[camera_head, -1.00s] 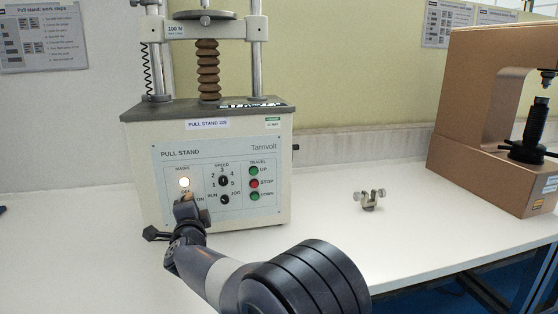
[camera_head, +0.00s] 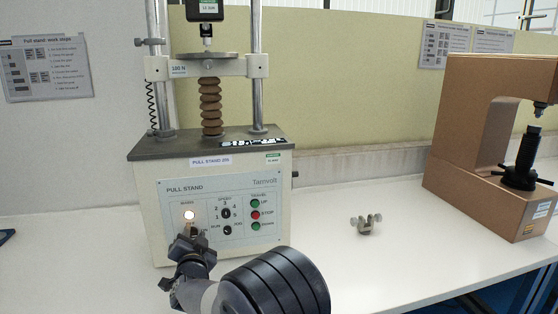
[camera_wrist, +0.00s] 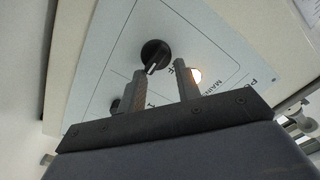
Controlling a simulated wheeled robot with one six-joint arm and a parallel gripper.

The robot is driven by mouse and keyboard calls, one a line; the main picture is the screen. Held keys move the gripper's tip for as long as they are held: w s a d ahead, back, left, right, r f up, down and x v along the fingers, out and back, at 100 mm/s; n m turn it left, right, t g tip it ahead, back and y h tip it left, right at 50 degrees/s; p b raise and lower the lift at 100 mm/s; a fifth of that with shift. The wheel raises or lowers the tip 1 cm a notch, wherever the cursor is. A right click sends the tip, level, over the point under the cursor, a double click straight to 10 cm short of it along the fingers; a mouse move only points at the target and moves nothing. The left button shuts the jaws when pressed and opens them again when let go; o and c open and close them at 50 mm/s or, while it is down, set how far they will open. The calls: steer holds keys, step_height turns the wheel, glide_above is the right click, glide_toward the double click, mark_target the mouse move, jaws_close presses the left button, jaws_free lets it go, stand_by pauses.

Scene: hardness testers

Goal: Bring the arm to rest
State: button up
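My gripper (camera_head: 190,240) is in front of the lower left of the pull stand's panel (camera_head: 168,208). In the wrist view its two fingers (camera_wrist: 164,82) are apart with nothing between them, so it is open and empty. A black knob with a white mark (camera_wrist: 155,55) lies just beyond the fingertips. It looks apart from the fingers, though the distance is hard to judge. The mains lamp (camera_head: 190,216) is lit and also shows beside the right finger in the wrist view (camera_wrist: 196,75). In the head view my gripper hides the part of the panel below the lamp.
The pull stand (camera_head: 145,185) stands on the white bench (camera_head: 325,210). A small metal clamp (camera_head: 366,224) lies to its right. A brown tester (camera_head: 455,130) stands at the far right. The bench between stand and tester is otherwise clear.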

steer(key=n+p, duration=0.2)
steer(key=p, duration=0.2)
steer(key=n+p, duration=0.2)
steer(key=p, duration=0.2)
steer(key=a+n+p, duration=0.1)
steer(key=n+p, duration=0.2)
steer(key=p, duration=0.1)
steer(key=shift+s+r, duration=0.1)
steer(key=shift+r, duration=0.25)
steer(key=shift+f+n+p, duration=0.1)
steer(key=shift+n+p, duration=0.3)
steer(key=shift+p, duration=0.25)
